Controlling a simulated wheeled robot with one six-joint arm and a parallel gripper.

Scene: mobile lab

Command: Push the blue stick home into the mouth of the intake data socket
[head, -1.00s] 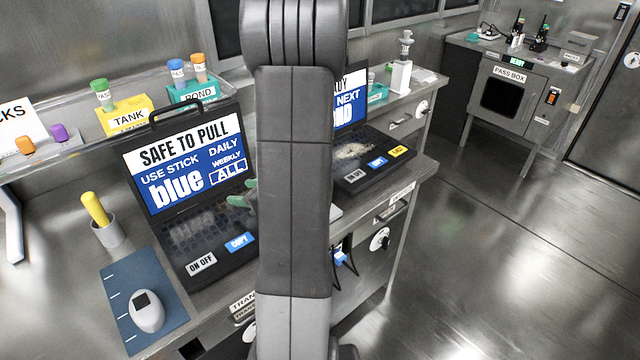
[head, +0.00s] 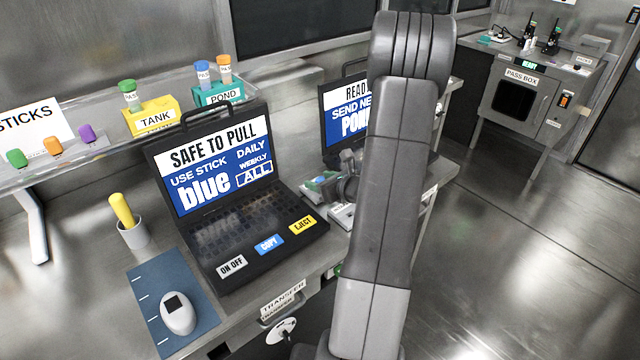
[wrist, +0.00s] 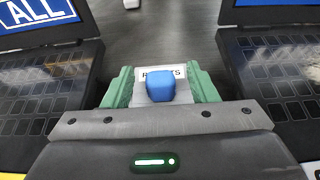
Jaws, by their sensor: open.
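The blue stick (wrist: 160,84) shows end-on in the wrist view, between the two green fingers of my gripper (wrist: 161,86). The fingers stand apart, with a gap on each side of the stick. A white label plate (wrist: 148,73) lies behind the stick, its lettering partly covered. In the head view my gripper (head: 318,182) is low between the two laptops, partly hidden by my own arm. I cannot pick out the intake data socket or its mouth in either view, nor tell whether the stick sits in anything.
The left laptop (head: 235,215) reads "SAFE TO PULL", "USE STICK blue". The right laptop (head: 335,112) is partly behind my arm. A shelf (head: 100,150) holds green, orange and purple sticks. A cup (head: 134,235) and mouse (head: 178,312) stand left. Open floor lies right.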

